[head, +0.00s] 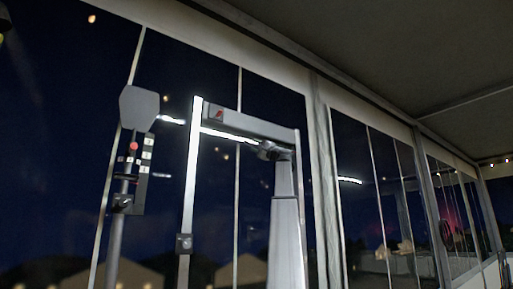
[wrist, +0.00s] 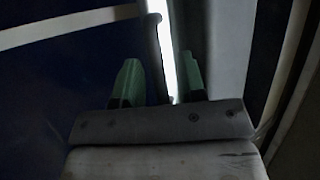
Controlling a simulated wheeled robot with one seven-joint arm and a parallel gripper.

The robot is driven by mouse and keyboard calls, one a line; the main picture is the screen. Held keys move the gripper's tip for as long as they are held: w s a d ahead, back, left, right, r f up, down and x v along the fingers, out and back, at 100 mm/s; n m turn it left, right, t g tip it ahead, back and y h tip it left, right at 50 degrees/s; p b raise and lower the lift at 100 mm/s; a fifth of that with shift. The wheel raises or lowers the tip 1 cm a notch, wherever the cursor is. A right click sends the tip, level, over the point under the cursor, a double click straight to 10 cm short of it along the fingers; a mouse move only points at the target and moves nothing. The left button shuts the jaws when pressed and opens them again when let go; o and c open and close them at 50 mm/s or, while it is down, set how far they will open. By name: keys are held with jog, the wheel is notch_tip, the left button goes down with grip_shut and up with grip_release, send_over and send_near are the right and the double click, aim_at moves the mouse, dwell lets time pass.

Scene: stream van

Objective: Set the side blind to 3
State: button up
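A dark post with a grey plate at its top stands at the left of the head view. A strip of small pale labels (head: 146,156) runs along it; their digits are too small to read. A red knob (head: 133,146) sits beside the upper labels. I cannot tell which label it marks, or make out the blind itself. My gripper (wrist: 160,80) shows in the wrist view as two green fingers, spread apart. A bright strip (wrist: 165,50) shows in the gap, and I see nothing gripped. I cannot make out the gripper in the head view.
A grey upright frame (head: 191,185) with a bright edge stands right of the post. Tall dark windows (head: 353,185) with pale frames line the wall, below a grey ceiling (head: 400,50). A pale bar (wrist: 70,28) crosses the upper left of the wrist view.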

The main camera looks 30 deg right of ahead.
grip_shut()
notch_tip(320, 180, down, 60)
grip_release()
jog(key=v, duration=1.1)
dwell(0.3)
jog(key=shift+d, duration=0.1)
